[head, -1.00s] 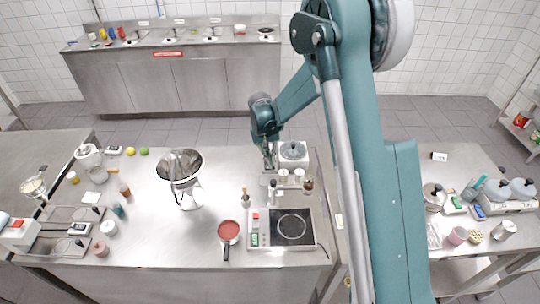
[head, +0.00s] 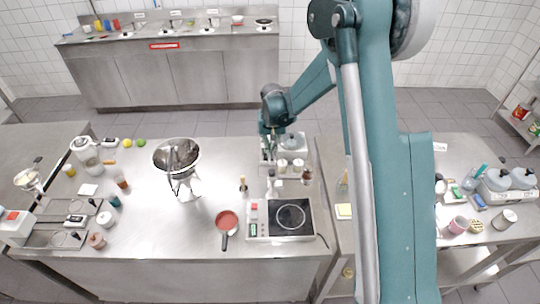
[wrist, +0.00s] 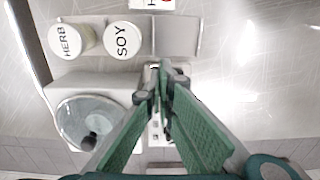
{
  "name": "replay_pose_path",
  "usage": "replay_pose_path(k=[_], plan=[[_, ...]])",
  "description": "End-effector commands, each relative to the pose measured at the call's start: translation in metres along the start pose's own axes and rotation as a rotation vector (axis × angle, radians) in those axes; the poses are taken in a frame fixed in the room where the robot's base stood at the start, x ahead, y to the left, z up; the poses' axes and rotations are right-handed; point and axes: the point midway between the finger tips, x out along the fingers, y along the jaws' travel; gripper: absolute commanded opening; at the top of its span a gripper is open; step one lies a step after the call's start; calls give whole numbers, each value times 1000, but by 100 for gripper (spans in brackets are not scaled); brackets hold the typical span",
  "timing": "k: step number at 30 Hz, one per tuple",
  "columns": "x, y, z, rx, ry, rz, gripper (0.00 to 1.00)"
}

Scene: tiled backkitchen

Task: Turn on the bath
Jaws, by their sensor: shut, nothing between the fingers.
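The bath looks to be the white box with a round glass lid (head: 293,141) at the back right of the middle steel table. In the wrist view its lid (wrist: 88,122) with a dark knob is at the left, and a strip of small controls shows behind and between my fingers. My gripper (head: 268,154) is beside the bath's left side in the head view. In the wrist view my green fingers (wrist: 161,78) come together at their tips, shut and empty, over the bath's control side. The fingers partly hide the controls, and I cannot tell whether the tips touch any.
A rack with white-lidded jars labelled HERB (wrist: 66,41) and SOY (wrist: 122,40) stands close to the bath. Bare steel lies left of my gripper.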

Motion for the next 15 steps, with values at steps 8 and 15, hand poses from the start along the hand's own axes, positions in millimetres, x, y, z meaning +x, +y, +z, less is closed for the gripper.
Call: replay_pose_path(k=[8, 15], plan=[[4, 4, 0, 0, 1, -53, 0], [4, 5, 0, 0, 0, -52, 0]])
